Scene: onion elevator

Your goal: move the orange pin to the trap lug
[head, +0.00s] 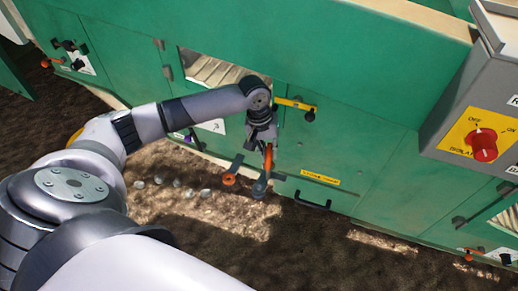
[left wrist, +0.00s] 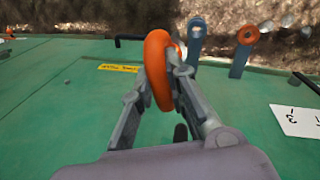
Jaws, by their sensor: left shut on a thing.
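My left gripper (head: 264,150) points down in front of the green machine wall. It is shut on the orange pin (head: 268,157), whose ring shows large between the fingers in the left wrist view (left wrist: 158,72). Two blue-grey lugs stick out below. The nearer one (head: 260,188) lies just under the pin in the head view; it shows behind the ring in the left wrist view (left wrist: 196,38). The other lug (left wrist: 240,62) carries an orange ring (head: 229,179). I cannot tell which is the trap lug or whether the pin touches one. My right gripper is not in view.
A black handle (head: 312,201) and a yellow label (head: 320,176) are right of the lugs. A grey switch box with a red knob (head: 483,147) stands at the right. Several pale onions (head: 177,183) lie on the ground at lower left.

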